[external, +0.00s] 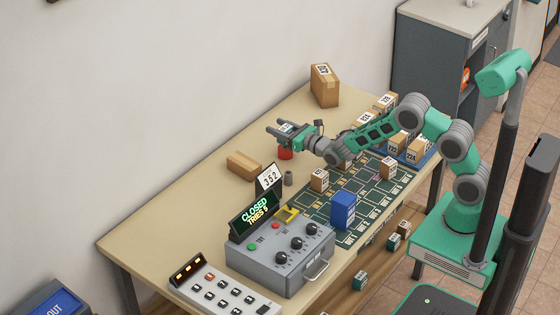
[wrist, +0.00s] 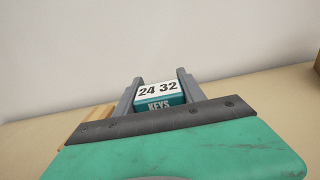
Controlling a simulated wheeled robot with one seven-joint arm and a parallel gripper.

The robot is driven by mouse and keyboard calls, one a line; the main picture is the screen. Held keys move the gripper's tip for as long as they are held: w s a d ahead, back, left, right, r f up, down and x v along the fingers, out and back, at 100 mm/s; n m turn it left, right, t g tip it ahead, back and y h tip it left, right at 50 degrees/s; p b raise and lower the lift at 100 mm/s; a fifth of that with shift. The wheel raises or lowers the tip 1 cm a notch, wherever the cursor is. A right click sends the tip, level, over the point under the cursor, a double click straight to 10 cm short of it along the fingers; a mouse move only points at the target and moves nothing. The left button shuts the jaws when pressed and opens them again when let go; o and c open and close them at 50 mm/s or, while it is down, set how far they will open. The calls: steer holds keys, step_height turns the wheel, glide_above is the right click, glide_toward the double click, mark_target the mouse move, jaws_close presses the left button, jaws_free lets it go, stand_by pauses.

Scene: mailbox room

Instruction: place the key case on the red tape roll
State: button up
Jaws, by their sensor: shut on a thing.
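My gripper (external: 276,127) is shut on the key case (external: 287,128), above the table. In the wrist view the key case (wrist: 159,92) shows between the fingers, with a white top reading "24 32" and a teal side marked "KEYS". The red tape roll (external: 286,154) stands on the table just below my gripper in the external view, partly covered by it. I cannot tell whether the case touches the roll. The roll is hidden in the wrist view.
A cardboard box (external: 244,166) lies left of the roll, and a taller box (external: 324,86) stands behind. A grey control box (external: 280,258) is nearer. The table's left part is bare.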

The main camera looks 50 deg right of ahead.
steer(key=shift+f, duration=1.3)
steer(key=o, duration=1.5)
steer(key=shift+c, duration=0.2)
steer(key=shift+r, duration=0.2)
steer(key=shift+s+f, duration=0.15)
steer(key=shift+s, duration=0.3)
steer(key=s+b, duration=0.1)
steer(key=s, duration=0.5)
steer(key=shift+s, duration=0.4)
